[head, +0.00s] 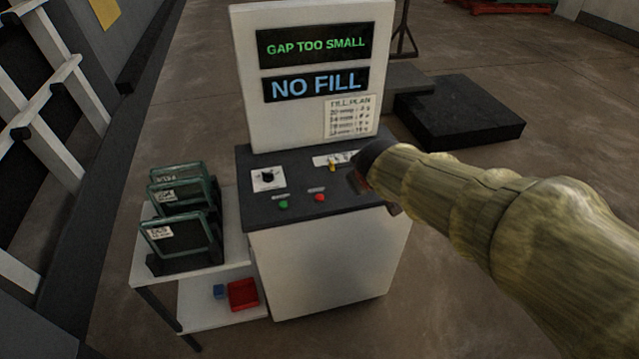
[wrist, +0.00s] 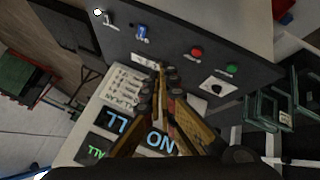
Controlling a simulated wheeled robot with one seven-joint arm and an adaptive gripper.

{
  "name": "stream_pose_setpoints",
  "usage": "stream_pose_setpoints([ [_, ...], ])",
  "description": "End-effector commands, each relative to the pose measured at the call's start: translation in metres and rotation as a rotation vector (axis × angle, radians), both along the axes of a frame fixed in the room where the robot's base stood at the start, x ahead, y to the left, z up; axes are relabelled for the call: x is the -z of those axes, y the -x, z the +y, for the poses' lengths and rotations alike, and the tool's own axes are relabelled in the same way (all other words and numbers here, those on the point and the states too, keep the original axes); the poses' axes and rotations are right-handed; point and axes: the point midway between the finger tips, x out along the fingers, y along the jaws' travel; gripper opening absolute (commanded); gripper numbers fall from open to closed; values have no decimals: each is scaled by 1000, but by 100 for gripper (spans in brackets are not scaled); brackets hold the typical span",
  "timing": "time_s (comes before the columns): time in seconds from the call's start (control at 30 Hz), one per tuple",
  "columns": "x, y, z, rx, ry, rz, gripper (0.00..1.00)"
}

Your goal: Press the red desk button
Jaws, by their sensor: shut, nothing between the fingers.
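The red button (head: 320,197) sits on the dark sloped top of the white console (head: 325,255), right of a green button (head: 283,204). In the wrist view the red button (wrist: 197,52) and the green button (wrist: 232,69) show clear of my fingers. My gripper (head: 357,181) is above the right part of the console top, to the right of the red button and apart from it in the picture. In the wrist view my gripper (wrist: 166,72) has its fingertips together, with nothing between them. Its height above the panel is hard to tell.
A black knob (head: 268,177) and a yellow switch (head: 332,165) are on the panel. The upright display (head: 312,65) reads "GAP TOO SMALL" and "NO FILL". A side shelf (head: 240,258) holds dark framed racks (head: 180,235) and a red bin (head: 243,294). A black platform (head: 460,118) lies behind.

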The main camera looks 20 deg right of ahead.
Motion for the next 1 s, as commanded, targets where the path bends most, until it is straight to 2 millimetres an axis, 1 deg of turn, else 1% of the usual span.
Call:
stream_pose_setpoints([
  [0.03,-4,-32,0,-58,36,1,0],
  [0.07,-2,-50,2,-99,56,-8,0],
  [0.1,2,-73,5,-154,79,-20,0],
  [0.17,14,-102,13,-240,105,-32,0],
  [0.2,23,-117,20,-294,115,-37,0],
  [0.3,46,-145,37,-420,128,-50,0],
  [0.4,67,-159,52,-513,125,-58,0],
  [0.53,85,-165,64,-581,117,-62,0],
  [0.67,90,-167,68,-601,115,-66,0],
  [1.0,91,-167,67,-599,115,-66,0],
])
